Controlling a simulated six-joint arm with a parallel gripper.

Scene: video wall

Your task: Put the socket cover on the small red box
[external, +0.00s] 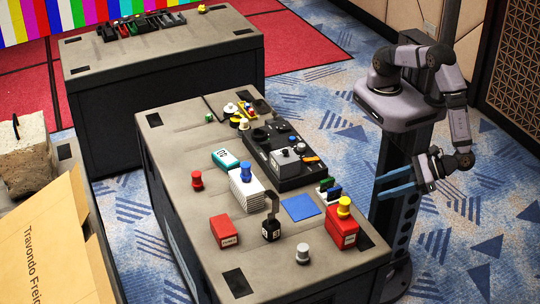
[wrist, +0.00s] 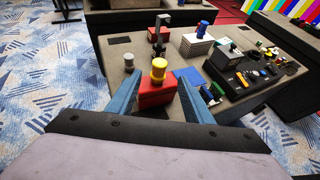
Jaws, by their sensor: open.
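Another red box (external: 342,235) stands near the right edge with a yellow knobbed piece (external: 344,207) on top; both show in the wrist view, the box (wrist: 156,95) and the yellow piece (wrist: 159,68). I cannot tell for sure which piece is the socket cover or which red box is meant. My gripper (external: 379,188), with blue fingers, is open and empty off the table's right edge, pointing toward it.
A grey cylinder (external: 302,253), a hooked black block (external: 271,227), a blue square (external: 300,206), a white stack with a blue knob (external: 246,185) and a black device (external: 285,160) share the table (external: 185,140). The near front surface is mostly clear.

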